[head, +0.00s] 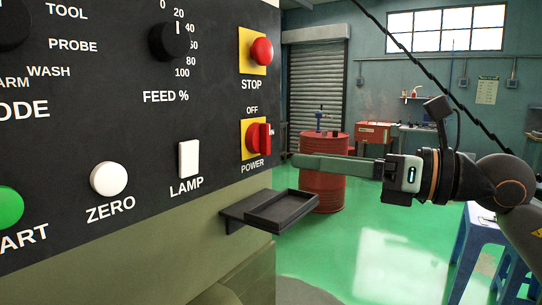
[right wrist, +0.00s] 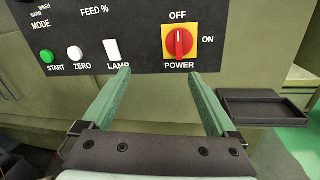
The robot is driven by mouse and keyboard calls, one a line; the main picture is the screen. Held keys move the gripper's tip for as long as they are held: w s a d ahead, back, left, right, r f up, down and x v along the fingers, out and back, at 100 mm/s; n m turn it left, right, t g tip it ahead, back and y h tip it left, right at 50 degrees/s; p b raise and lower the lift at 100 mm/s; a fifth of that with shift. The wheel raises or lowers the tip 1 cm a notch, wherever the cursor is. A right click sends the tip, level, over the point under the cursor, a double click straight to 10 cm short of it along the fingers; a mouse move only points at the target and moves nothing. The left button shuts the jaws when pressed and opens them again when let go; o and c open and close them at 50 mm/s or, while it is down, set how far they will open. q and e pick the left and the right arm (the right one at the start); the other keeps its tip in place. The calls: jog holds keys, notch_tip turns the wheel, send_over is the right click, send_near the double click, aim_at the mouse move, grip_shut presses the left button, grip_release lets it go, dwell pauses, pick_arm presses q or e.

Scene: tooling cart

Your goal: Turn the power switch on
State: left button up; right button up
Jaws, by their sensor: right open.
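The power switch (head: 264,138) is a red rotary knob on a yellow plate at the right edge of the dark control panel. In the right wrist view the power switch (right wrist: 180,42) has its handle upright, in line with the OFF label above, with ON to its right. My right gripper (head: 297,160) reaches in from the right, its green fingers pointing at the panel. In the right wrist view my right gripper (right wrist: 160,73) is open and empty, its fingertips spread below the knob, not around it. My left gripper is not in view.
A red STOP button (head: 261,51) sits above the switch. A white LAMP switch (head: 189,158) and ZERO button (head: 109,179) are to its left. A dark tray (head: 284,211) juts out below the panel. A red drum (head: 324,190) stands behind.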

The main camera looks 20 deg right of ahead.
aim_at(269, 136)
jog(key=w+a+p, duration=0.1)
jog(key=w, duration=0.1)
jog(key=w+a+r+t+h+p, duration=0.1)
jog(key=w+a, duration=0.1)
jog(key=w, duration=0.1)
jog(key=w+a+r+h+p, duration=0.1)
jog(key=w, duration=0.2)
jog(key=shift+w+a+r+t, duration=0.15)
jog(key=shift+w+r+t, duration=0.05)
jog(key=shift+t, duration=0.2)
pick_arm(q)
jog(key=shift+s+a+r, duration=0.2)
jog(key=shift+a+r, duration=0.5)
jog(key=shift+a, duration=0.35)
pick_arm(e)
jog(key=shift+w+a+f, duration=0.1)
jog(key=shift+w+a, duration=0.1)
jog(key=shift+w, duration=0.05)
jog(key=c, duration=1.4)
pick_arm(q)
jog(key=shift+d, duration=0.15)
pick_arm(e)
jog(key=shift+o, duration=0.2)
